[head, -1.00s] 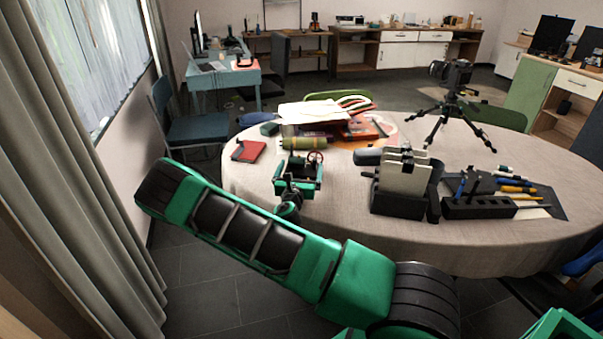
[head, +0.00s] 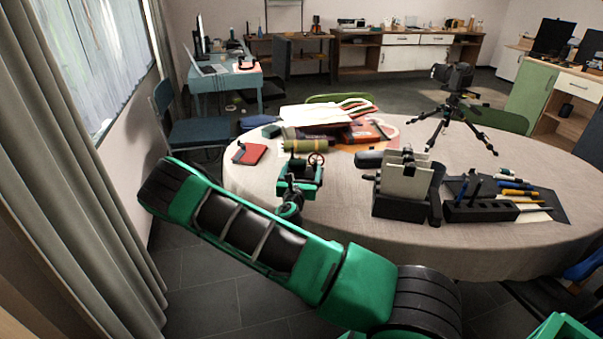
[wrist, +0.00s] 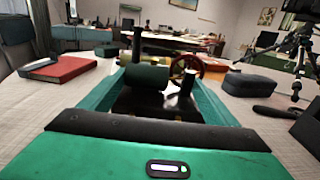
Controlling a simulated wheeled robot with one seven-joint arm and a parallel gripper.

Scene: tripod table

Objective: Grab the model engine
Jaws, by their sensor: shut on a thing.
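The model engine shows in the wrist view as a dark green boiler (wrist: 146,78) with a tall black chimney and a red spoked flywheel (wrist: 188,70). In the head view, the engine (head: 316,159) is small, near the left front of the round table, with its red wheel showing. My gripper (head: 304,170) reaches over the table edge to it. In the wrist view, its green fingers stand on both sides of the engine, and my gripper (wrist: 150,100) is shut on it. The engine's lower part is hidden, so I cannot tell if it touches the table.
A red book (head: 250,154) lies left of the engine. A green roll (head: 306,146) and a pile of papers (head: 325,115) are behind it. A black holder (head: 400,208) and a camera tripod (head: 452,110) stand to the right. Clear tablecloth (head: 335,205) lies between gripper and holder.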

